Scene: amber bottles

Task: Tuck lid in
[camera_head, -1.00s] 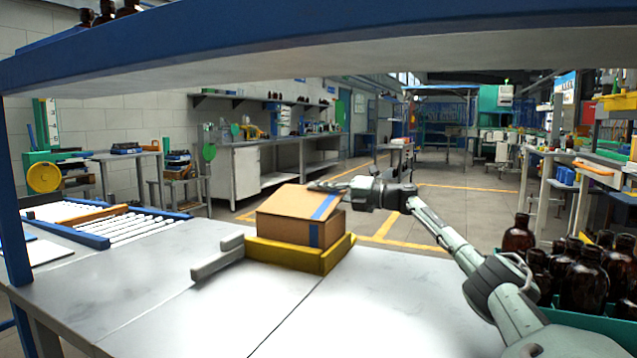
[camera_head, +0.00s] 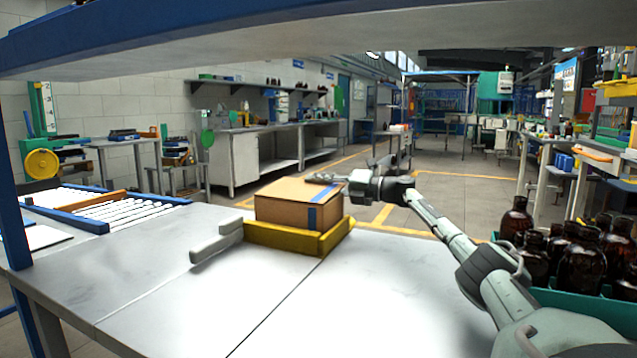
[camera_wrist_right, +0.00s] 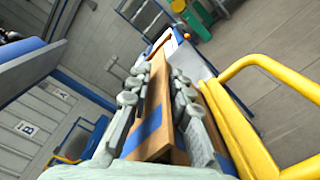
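A brown cardboard box (camera_head: 282,213) with a blue tape stripe sits in a yellow corner holder (camera_head: 290,238) on the table. Its lid (camera_head: 289,190) lies nearly flat over the top; whether its front flap is inside the box cannot be told. My right gripper (camera_head: 324,178) is at the lid's right rear, its fingers low against the lid top. In the right wrist view its two fingers (camera_wrist_right: 158,90) stand apart, with brown cardboard and blue tape (camera_wrist_right: 146,130) showing between them. My left gripper is not in view.
Grey bars (camera_head: 217,242) lie left of the holder. A green crate (camera_head: 575,304) of amber bottles (camera_head: 582,262) stands at the right. A roller conveyor (camera_head: 115,208) is at the left. The front of the table (camera_head: 220,305) is clear. A blue-edged shelf (camera_head: 200,50) hangs overhead.

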